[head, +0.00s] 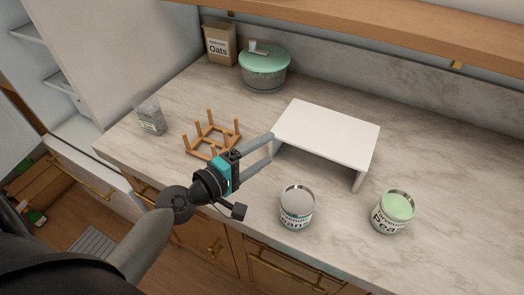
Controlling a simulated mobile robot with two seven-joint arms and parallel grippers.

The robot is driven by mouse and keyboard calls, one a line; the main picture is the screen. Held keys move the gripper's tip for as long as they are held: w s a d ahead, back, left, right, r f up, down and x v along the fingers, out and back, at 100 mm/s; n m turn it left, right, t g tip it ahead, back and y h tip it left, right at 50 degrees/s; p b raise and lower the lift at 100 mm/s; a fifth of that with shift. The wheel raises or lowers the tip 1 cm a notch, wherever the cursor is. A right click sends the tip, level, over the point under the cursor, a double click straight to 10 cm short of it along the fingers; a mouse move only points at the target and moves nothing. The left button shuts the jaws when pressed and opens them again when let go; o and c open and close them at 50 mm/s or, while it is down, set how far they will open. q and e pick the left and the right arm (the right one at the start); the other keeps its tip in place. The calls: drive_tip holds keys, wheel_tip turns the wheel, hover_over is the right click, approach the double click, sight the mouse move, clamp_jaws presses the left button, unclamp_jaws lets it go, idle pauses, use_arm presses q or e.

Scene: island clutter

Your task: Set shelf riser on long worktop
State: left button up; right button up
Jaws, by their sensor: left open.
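The white shelf riser (328,133) stands upright on its legs on the long marble-look worktop (441,175), toward the middle of the view. My left gripper (271,145) is open, with its fingertips at the riser's left front edge. I cannot tell whether the fingers touch the riser. Nothing shows held between them. My right gripper is not in view.
A can (297,208) and a green-topped can (394,212) stand in front of the riser. A wooden peg rack (199,143) and a clear container (150,116) are left. A green-lidded pot (264,69) and an oats box (220,45) stand behind. A wooden shelf (400,40) overhangs.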

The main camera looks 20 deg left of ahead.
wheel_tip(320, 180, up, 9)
drive_tip(key=p, duration=0.8)
idle(0.7)
idle(0.3)
